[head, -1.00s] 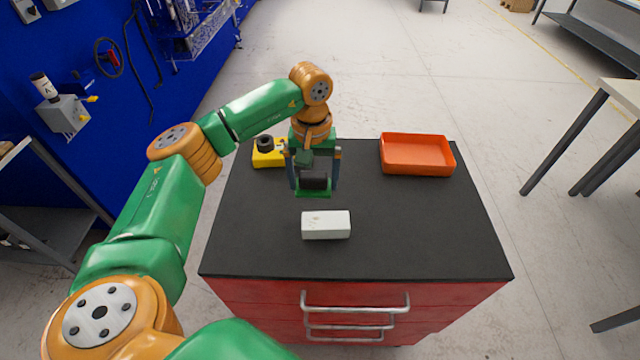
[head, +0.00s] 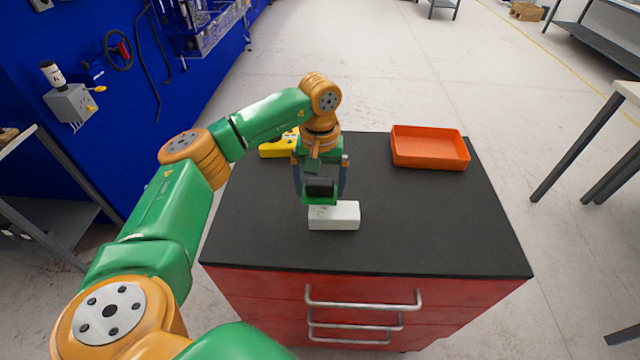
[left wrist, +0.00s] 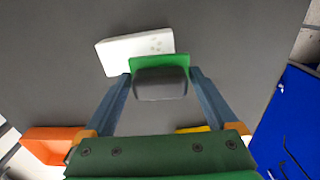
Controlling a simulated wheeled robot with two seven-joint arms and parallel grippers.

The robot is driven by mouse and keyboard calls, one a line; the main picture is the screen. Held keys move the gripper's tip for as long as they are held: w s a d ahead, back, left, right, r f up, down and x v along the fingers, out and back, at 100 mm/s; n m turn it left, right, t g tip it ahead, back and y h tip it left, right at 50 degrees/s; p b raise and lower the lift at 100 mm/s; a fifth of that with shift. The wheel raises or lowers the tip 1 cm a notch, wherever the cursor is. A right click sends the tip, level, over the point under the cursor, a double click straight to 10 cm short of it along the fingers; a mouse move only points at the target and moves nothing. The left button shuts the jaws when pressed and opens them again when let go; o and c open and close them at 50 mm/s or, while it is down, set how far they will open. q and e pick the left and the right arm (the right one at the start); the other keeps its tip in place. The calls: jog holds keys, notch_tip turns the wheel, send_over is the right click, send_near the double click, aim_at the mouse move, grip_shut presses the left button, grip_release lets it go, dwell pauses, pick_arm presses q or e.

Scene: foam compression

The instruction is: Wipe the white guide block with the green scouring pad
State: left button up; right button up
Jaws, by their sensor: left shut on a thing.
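The white guide block (head: 346,217) lies on the black top of the cabinet, with small brown specks on its top; it also shows in the left wrist view (left wrist: 120,54). My left gripper (head: 320,187) is shut on the dark grip of the green scouring pad (head: 316,201). The pad (left wrist: 160,62) is level and overlaps the block's far edge in both views. I cannot tell whether it touches the block or hovers just above it. My right gripper is not in view.
The black cabinet top (head: 430,230) is clear around the block. An orange tray (head: 430,162) stands at the back right. A yellow object (head: 275,149) at the back left is partly hidden by my left arm. Red drawers with metal handles are at the front.

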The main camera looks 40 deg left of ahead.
aim_at(320, 217)
pick_arm(q)
jog(key=shift+w+f, duration=0.15)
jog(key=shift+f, duration=0.1)
jog(key=shift+f+b, duration=0.75)
jog(key=shift+f, duration=0.1)
jog(key=shift+s+d+r, duration=0.1)
jog(key=shift+s+d, duration=0.45)
jog(key=shift+s, duration=0.3)
jog(key=shift+s+d+r, duration=0.1)
jog(key=shift+s+d, duration=0.45)
jog(key=shift+s, duration=0.3)
jog(key=shift+f, duration=0.3)
jog(key=shift+w+a+b, duration=0.2)
jog(key=shift+w+a, duration=0.3)
jog(key=shift+w, duration=0.25)
jog(key=shift+w+a+b, duration=0.15)
jog(key=shift+w+a, duration=0.3)
jog(key=shift+w, duration=0.25)
notch_tip(320, 217, up, 6)
jog(key=p, duration=0.5)
jog(key=shift+w+a, duration=0.1)
